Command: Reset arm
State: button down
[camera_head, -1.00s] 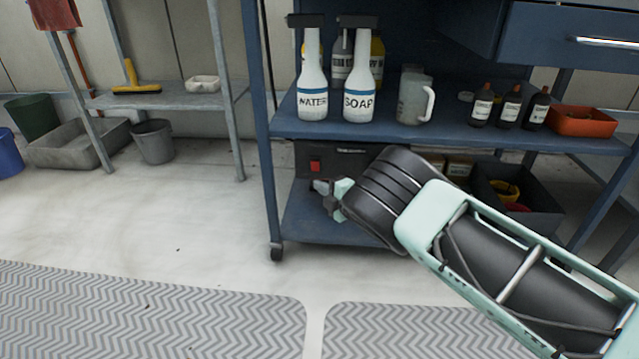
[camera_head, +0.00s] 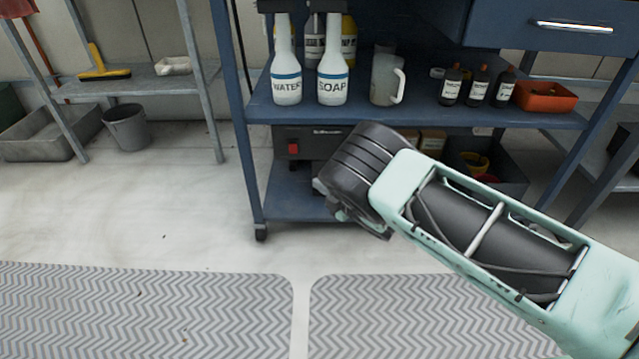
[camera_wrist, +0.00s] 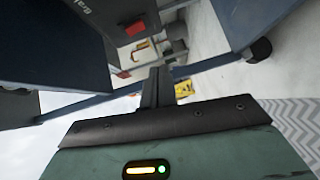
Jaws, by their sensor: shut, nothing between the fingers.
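My gripper (camera_wrist: 157,88) shows in the wrist view as a dark finger shape at the middle, shut and empty. Its fingers point toward the blue cart's (camera_head: 300,207) lower shelf area. In the head view my arm reaches in from the lower right, and its dark wrist hides the gripper. The wrist is in front of the cart's lower level, near a dark box with a red switch (camera_head: 293,149).
On the cart's middle shelf stand a WATER bottle (camera_head: 286,88), a SOAP bottle (camera_head: 332,89), a jug (camera_head: 386,80), several dark bottles and an orange tray (camera_head: 545,97). A grey rack (camera_head: 150,88) stands left. The floor (camera_head: 120,210) between is clear.

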notch_tip(320, 180, up, 9)
jog(key=w+d+m+h+p, duration=0.1)
jog(key=d+m+h+p, duration=0.2)
jog(key=m+h, duration=0.35)
jog(key=s+r+m+g+h+p, duration=0.1)
jog(key=s+r+m+g+p, duration=0.15)
jog(key=s+r+m, duration=0.4)
jog(key=s+d+r+m+g+h+p, duration=0.1)
jog(key=s+d+r+m+g+p, duration=0.15)
jog(key=s+r, duration=0.75)
jog(key=s+d+r+m+g+h+p, duration=0.15)
jog(key=s+d+r+g, duration=0.25)
jog(key=s, duration=1.1)
jog(key=s+d+r+m+g+h+p, duration=0.1)
jog(key=s+d+r+g+p, duration=0.15)
jog(key=s+r, duration=0.75)
notch_tip(320, 180, up, 34)
jog(key=s+p, duration=0.2)
jog(key=p, duration=3.4)
jog(key=shift+s+f+g, duration=0.15)
jog(key=shift+s+g, duration=0.25)
jog(key=shift+g, duration=0.05)
jog(key=shift+a, duration=0.1)
